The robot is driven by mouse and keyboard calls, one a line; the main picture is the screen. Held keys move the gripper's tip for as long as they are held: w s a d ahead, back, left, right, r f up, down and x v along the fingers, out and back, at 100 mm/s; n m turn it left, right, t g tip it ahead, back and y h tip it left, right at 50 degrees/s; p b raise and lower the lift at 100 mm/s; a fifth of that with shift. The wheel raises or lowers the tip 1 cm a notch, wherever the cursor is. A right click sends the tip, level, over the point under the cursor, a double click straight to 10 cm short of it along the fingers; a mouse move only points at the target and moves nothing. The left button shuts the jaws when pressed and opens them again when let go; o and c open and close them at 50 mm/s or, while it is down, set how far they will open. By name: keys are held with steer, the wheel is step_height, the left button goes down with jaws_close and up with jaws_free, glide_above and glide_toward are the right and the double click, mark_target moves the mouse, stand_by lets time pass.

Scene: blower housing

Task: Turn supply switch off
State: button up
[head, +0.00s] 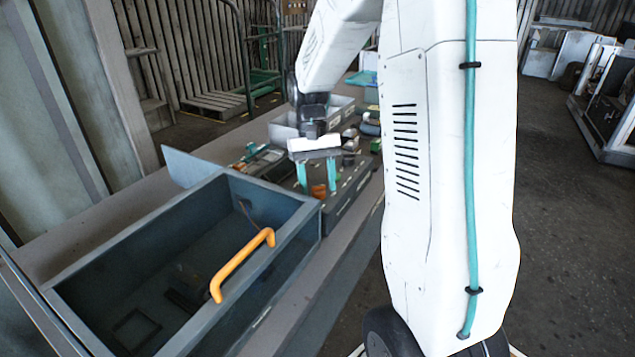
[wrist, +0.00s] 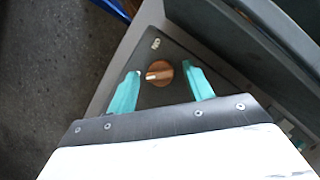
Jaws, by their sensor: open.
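The supply switch (wrist: 160,73) is a round orange-brown knob with a pale pointer mark, set on a dark grey panel (wrist: 150,96). In the wrist view its pointer mark lies to the left. My gripper (wrist: 160,88) is open, with one teal finger on each side of the knob and visible gaps between. I cannot tell how far the fingertips are above the panel. In the head view my gripper (head: 316,178) points down at the far end of the blue-grey housing, and an orange bit of the switch (head: 319,191) shows between the fingers.
The open blue-grey housing (head: 310,215) with an orange handle (head: 240,265) stands on the bench, nearer than my gripper. A grey bin (head: 283,130) and several small parts lie around and behind the gripper. Open floor (head: 560,200) lies to the right.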

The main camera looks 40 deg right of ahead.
steer(key=v, duration=0.7)
steer(key=shift+r, duration=0.2)
steer(key=s, duration=0.1)
steer(key=s+a+f, duration=0.1)
steer(key=shift+s+a+f, duration=0.1)
steer(key=shift+s+a, duration=0.15)
steer(key=shift+s, duration=0.15)
steer(key=s+a+r+n+t+h, duration=0.1)
steer(key=s+a+r+n+t, duration=0.1)
steer(key=s+a, duration=0.5)
steer(key=s+a+r+n+t, duration=0.2)
steer(key=s+a, duration=0.5)
steer(key=s, duration=0.6)
steer(key=shift+a+r+n+t+h, duration=0.3)
steer(key=shift+n+t+h, duration=0.1)
steer(key=shift+t, duration=0.4)
